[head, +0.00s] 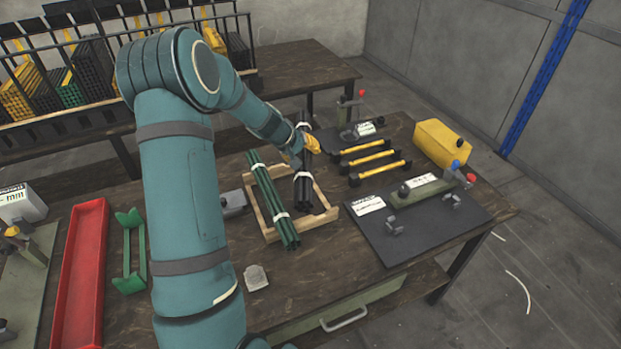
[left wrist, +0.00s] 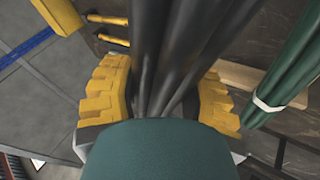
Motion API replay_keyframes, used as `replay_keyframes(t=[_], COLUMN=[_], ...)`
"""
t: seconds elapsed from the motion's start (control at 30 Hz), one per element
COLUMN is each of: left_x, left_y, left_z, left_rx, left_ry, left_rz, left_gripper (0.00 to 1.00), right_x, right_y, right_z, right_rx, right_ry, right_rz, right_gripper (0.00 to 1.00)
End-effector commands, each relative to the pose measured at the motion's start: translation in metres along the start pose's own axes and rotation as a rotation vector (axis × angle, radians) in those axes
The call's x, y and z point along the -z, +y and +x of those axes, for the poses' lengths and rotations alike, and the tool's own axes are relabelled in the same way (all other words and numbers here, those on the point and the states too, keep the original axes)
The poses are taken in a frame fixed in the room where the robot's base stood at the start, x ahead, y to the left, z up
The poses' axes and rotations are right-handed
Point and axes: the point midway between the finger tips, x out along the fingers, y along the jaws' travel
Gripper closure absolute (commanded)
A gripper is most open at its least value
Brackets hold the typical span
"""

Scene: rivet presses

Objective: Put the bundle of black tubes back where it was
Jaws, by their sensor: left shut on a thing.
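The bundle of black tubes (head: 303,186), tied with white bands, is over the right part of a wooden frame (head: 327,191). My left gripper (head: 311,144), with yellow fingers, is shut on it near its far end. In the left wrist view the black tubes (left wrist: 180,50) run between the yellow fingers of my left gripper (left wrist: 162,98). I cannot tell whether the bundle rests on the frame or hangs just above it. A bundle of green tubes (head: 272,197) lies along the frame's left part. My right gripper is not in view.
Yellow-and-black bars (head: 378,160) and a yellow case (head: 441,144) lie right of the frame. A dark mat with a press (head: 425,189) is at the front right. A red tray (head: 78,275) and green holder (head: 131,250) stand left. Racks fill the back bench.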

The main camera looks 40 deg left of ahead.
Motion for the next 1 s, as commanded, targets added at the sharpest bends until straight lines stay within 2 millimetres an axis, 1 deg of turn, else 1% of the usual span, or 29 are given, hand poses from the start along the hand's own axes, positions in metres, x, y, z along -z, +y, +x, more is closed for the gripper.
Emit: replay_keyframes(t=[0.03,0.1,0.2,0.37,0.63,1.0], left_x=[-0.003,-0.007,-0.01,-0.012,-0.022,-0.023], left_y=[-0.007,-0.011,-0.016,-0.019,-0.035,-0.036], left_z=[0.009,0.018,0.025,0.031,0.056,0.059], left_rx=[0.001,-0.001,-0.001,-0.001,-0.001,-0.002], left_ry=[0.001,0.001,0.002,0.003,0.002,0.004], left_rz=[-0.002,0.0,0.0,0.002,0.001,0.002], left_gripper=[0.96,0.96,0.96,0.96,0.96,0.96], right_x=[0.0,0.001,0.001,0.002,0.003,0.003], right_y=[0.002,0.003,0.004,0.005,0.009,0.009], right_z=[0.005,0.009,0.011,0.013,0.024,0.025], right_rx=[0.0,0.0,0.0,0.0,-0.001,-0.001], right_ry=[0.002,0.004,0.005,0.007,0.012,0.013], right_rz=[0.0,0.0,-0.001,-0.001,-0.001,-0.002], right_gripper=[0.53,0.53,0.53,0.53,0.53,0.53])
